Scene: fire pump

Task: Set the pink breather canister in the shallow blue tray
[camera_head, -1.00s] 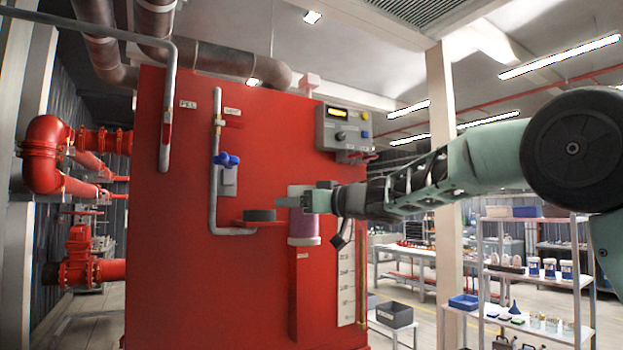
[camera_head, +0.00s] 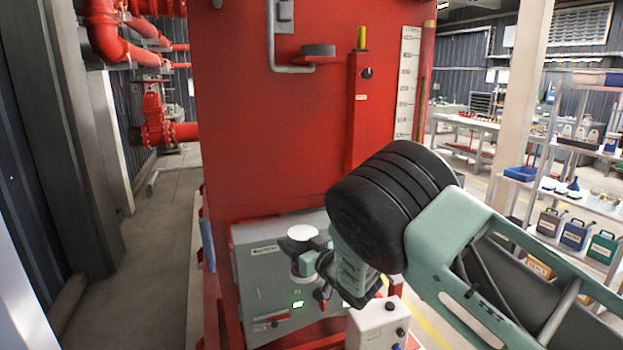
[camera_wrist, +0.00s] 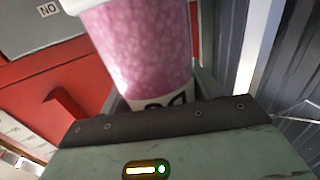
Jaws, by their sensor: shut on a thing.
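The pink breather canister fills the upper middle of the wrist view (camera_wrist: 140,50), with a white cap at its top and a partly hidden label low on it. My gripper (camera_wrist: 160,105) is shut on it. In the head view the white top of the canister (camera_head: 303,232) shows in my gripper (camera_head: 306,258), in front of the grey cabinet; most of its body is hidden. A blue tray (camera_head: 520,173) sits on the shelving unit at the right, well away from my gripper. How deep it is cannot be told.
The red tank (camera_head: 270,130) stands behind my arm, with a small red bracket holding a dark ring (camera_head: 318,50). The grey cabinet (camera_head: 262,275) and a white box (camera_head: 378,325) are close to my gripper. Open floor lies left.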

